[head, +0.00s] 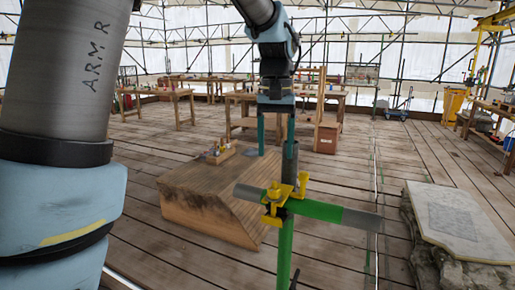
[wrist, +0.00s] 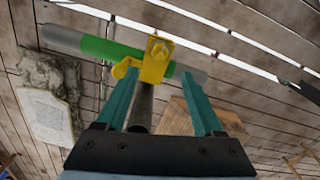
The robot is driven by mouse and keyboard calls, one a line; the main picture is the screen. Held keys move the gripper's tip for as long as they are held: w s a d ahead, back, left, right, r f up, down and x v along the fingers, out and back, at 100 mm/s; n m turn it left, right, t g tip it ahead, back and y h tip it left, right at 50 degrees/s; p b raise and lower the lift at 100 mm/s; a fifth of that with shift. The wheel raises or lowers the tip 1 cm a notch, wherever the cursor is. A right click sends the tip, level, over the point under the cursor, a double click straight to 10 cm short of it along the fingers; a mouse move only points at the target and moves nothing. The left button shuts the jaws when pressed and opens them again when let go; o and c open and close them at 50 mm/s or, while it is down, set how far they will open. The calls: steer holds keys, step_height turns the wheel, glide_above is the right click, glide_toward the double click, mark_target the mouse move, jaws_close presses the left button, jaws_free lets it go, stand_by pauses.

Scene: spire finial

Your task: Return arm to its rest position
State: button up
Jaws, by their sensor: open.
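My gripper (head: 276,150) hangs fingers-down in the middle of the head view, its two teal fingers apart with nothing between them there. It also shows in the wrist view (wrist: 156,72), open. A yellow scaffold coupler (head: 284,197) joins a green and grey crossing tube (head: 325,210) to an upright tube (head: 285,250), green with a grey top. The gripper is above the coupler in the head view, its right finger overlapping the upright's top; I cannot tell whether they touch. In the wrist view the coupler (wrist: 156,60) appears between and beyond the fingertips.
A stone slab (head: 460,222) on rough masonry stands at right. Workbenches (head: 240,110) line the back. Open floor lies between block and slab.

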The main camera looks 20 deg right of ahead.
steer(key=w+a+f+n, duration=0.1)
steer(key=a+f, duration=0.3)
steer(key=a, duration=0.4)
steer(key=w+a+f+n, duration=0.2)
steer(key=a+f, duration=0.1)
steer(key=a, duration=0.5)
steer(key=s+a+f+n, duration=0.1)
steer(key=s+a+f, duration=0.2)
steer(key=a, duration=0.4)
steer(key=s+a+f+t, duration=0.1)
steer(key=s+a+f, duration=0.2)
steer(key=a, duration=0.4)
steer(key=shift+s+f+n+t, duration=0.3)
steer(key=shift+f+n, duration=0.1)
steer(key=shift+f, duration=0.15)
